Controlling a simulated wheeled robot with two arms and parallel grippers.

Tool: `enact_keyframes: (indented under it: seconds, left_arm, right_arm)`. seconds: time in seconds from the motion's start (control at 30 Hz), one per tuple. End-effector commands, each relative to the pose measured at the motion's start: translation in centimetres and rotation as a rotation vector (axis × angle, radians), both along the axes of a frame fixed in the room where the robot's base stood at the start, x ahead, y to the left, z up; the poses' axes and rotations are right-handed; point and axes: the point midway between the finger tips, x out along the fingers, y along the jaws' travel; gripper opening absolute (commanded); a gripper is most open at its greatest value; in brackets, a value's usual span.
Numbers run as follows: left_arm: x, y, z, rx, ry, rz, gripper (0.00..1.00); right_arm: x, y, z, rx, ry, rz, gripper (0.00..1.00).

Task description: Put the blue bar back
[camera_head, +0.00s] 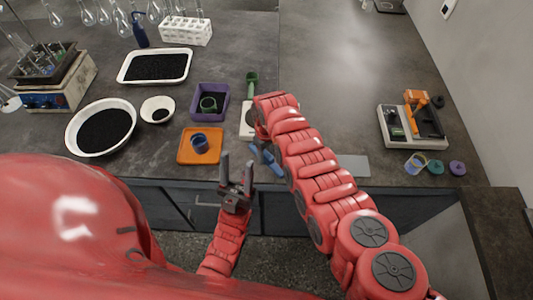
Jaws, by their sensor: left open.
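A small blue piece (268,156), which looks like the blue bar, shows at the front edge of the counter, partly covered by my right arm. I cannot tell whether it lies on the counter or is held. My left gripper (237,162) is open and empty, with its fingers pointing at the counter edge, just left of the blue piece. My right arm reaches over the counter from the right, and its gripper fingers are hidden behind the arm links. The sieve shaker (430,122), with an orange upright and a black part, stands at the right.
The back middle is clear.

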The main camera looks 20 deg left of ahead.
Motion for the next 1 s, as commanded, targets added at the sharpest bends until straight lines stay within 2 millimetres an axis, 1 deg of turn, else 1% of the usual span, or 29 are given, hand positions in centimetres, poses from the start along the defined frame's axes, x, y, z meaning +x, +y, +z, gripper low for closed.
enact_keyframes:
  seconds: [0.3,0.43,0.47,0.53,0.77,0.8,0.87,1.0]
  left_arm:
    - [0.0,0.0,0.1,0.000,0.000,0.000,0.50]
    - [0.0,0.0,0.8,0.000,0.000,0.000,0.50]
    - [0.0,0.0,0.5,0.000,0.000,0.000,0.50]
    - [0.0,0.0,0.5,0.000,0.000,0.000,0.50]
    - [0.0,0.0,0.4,0.000,0.000,0.000,0.50]
    - [0.0,0.0,-0.1,0.000,0.000,0.000,0.50]
    - [0.0,0.0,-0.4,0.000,0.000,0.000,0.50]
    - [0.0,0.0,-1.5,0.000,0.000,0.000,0.50]
  right_arm:
    - [0.0,0.0,0.1,0.000,0.000,0.000,0.62]
    - [0.0,0.0,0.8,0.000,0.000,0.001,0.62]
    - [0.0,0.0,0.7,0.000,0.000,0.001,0.62]
    - [0.0,0.0,1.1,-0.001,0.000,0.001,0.62]
    - [0.0,0.0,3.7,0.003,-0.001,-0.001,0.62]
    - [0.1,0.1,4.4,0.003,-0.004,0.000,0.62]
    - [0.1,0.0,5.5,0.003,-0.004,-0.001,0.62]
    - [0.1,0.0,8.4,0.004,-0.005,0.000,0.62]
